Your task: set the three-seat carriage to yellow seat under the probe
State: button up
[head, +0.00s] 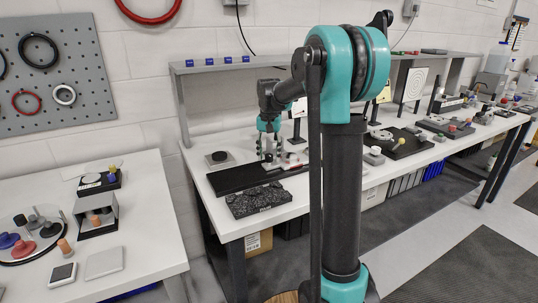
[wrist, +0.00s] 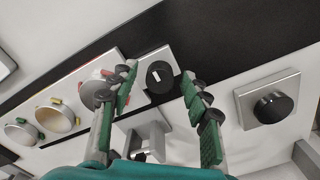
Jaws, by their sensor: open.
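The light grey three-seat carriage (wrist: 76,93) lies along a black rail (wrist: 205,28) in the wrist view. It has a row of round seats; the middle seat (wrist: 55,118) has yellow tabs, and the seat nearest my gripper (wrist: 158,80) has red tabs. A black round knob (wrist: 159,74) with a white mark sits at the carriage's right end. My open fingers stand on either side of this knob; I cannot tell whether they touch it. In the head view my gripper (head: 268,148) points down over the carriage (head: 287,161). I cannot make out the probe for certain.
A grey square plate with a black knob (wrist: 272,105) stands to the right, apart from the carriage. A grey bracket (wrist: 150,132) is close below the fingers. A dark speckled block (head: 259,199) lies in front of the rail. More fixtures stand along the bench to the right.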

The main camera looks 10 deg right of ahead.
grip_shut()
jog(key=s+a, duration=0.1)
jog(key=a, duration=0.2)
jog(key=s+a, duration=0.1)
jog(key=a, duration=0.3)
jog(key=s+a, duration=0.1)
jog(key=a, duration=0.2)
jog(key=shift+s+a, duration=0.2)
jog(key=shift+a, duration=0.05)
grip_release()
